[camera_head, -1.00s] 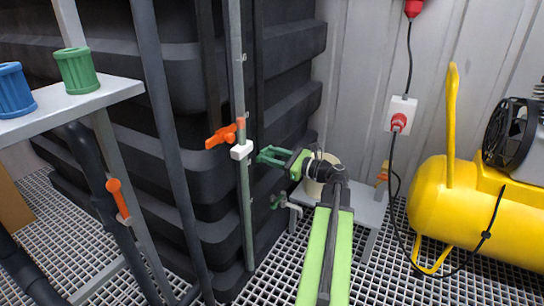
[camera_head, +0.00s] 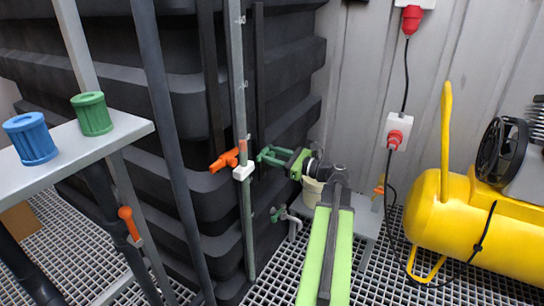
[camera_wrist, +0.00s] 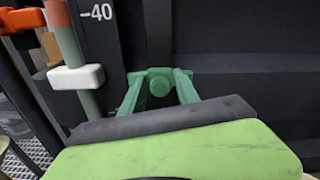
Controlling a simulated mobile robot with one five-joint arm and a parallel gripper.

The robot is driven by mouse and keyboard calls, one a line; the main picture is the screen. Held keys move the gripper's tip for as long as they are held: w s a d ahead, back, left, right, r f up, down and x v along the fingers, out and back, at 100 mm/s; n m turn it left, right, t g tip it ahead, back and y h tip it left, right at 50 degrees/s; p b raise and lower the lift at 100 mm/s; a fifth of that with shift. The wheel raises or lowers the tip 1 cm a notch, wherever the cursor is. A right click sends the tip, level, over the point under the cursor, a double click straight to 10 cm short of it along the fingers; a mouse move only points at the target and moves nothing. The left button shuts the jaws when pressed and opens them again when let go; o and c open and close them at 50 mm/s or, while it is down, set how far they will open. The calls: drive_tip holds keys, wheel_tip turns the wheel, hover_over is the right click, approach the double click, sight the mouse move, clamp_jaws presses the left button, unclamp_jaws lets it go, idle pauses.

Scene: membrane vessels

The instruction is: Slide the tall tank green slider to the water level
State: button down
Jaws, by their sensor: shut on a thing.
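The tall black tank (camera_head: 180,100) fills the left and middle of the head view. A clear gauge tube (camera_head: 247,215) runs up its front, with a white block (camera_head: 243,172) and an orange lever (camera_head: 228,157). In the wrist view, the tube has a reddish stretch (camera_wrist: 57,12) above the white block (camera_wrist: 76,77), near a "-40" mark. My gripper (camera_head: 268,155) is shut on the green slider (camera_wrist: 160,82), which sits on a dark vertical rail (camera_wrist: 159,35) right of the tube. The slider is slightly above the white block's height in the head view.
A grey shelf (camera_head: 75,150) at left holds a blue cap (camera_head: 30,138) and a green cap (camera_head: 92,113). A green valve (camera_head: 277,214) sits low on the tank. A yellow compressor (camera_head: 480,220) and a wall socket (camera_head: 397,132) with cable stand at right.

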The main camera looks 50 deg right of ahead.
sight(262, 128)
wheel_tip(262, 128, up, 10)
drive_tip(key=p, duration=0.7)
drive_tip(key=shift+f, duration=0.3)
drive_tip(key=c, duration=1.2)
unclamp_jaws()
drive_tip(key=v, duration=1.7)
drive_tip(key=shift+s, duration=0.2)
